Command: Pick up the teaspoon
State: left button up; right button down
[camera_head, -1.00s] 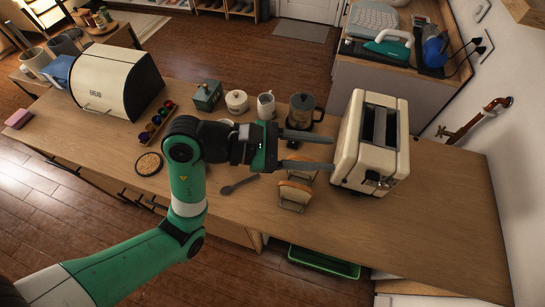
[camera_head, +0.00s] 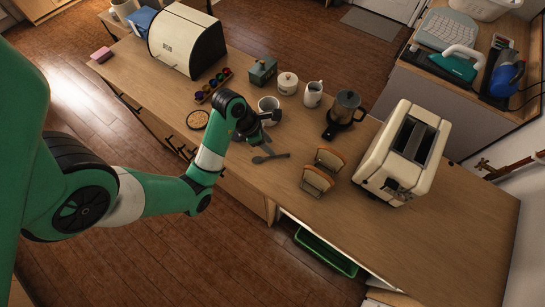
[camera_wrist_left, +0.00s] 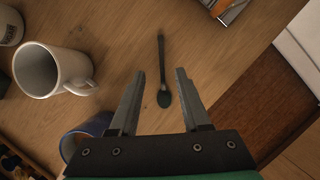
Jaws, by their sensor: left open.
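The dark teaspoon (camera_head: 271,157) lies flat on the wooden counter, left of the toast rack. It also shows in the left wrist view (camera_wrist_left: 161,62), with its handle pointing away and its bowl close to the gripper. My left gripper (camera_wrist_left: 160,75) is open and empty above the counter. In the wrist view its two fingers lie on either side of the spoon's bowl. In the head view the left gripper (camera_head: 266,140) is small and partly hidden by its own wrist, just above the spoon. My right gripper is not in view.
A white mug (camera_wrist_left: 52,72) stands close left of the gripper, and a blue rim (camera_wrist_left: 84,135) shows beside the left finger. The toast rack (camera_head: 321,172) and toaster (camera_head: 405,155) stand to the right. The coffee pot (camera_head: 345,112) is behind. The counter's front edge is near.

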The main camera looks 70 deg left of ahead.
aim_at(280, 155)
pick_arm(q)
jog(key=shift+b+x, duration=0.65)
jog(key=shift+x, duration=0.7)
jog(key=b+x, duration=0.1)
jog(key=x, duration=0.1)
jog(key=b+x, duration=0.1)
jog(key=x, duration=0.2)
jog(key=shift+w+d+r+b, duration=0.1)
jog(key=shift+w+d+b, duration=0.1)
jog(key=shift+b, duration=0.15)
grip_shut()
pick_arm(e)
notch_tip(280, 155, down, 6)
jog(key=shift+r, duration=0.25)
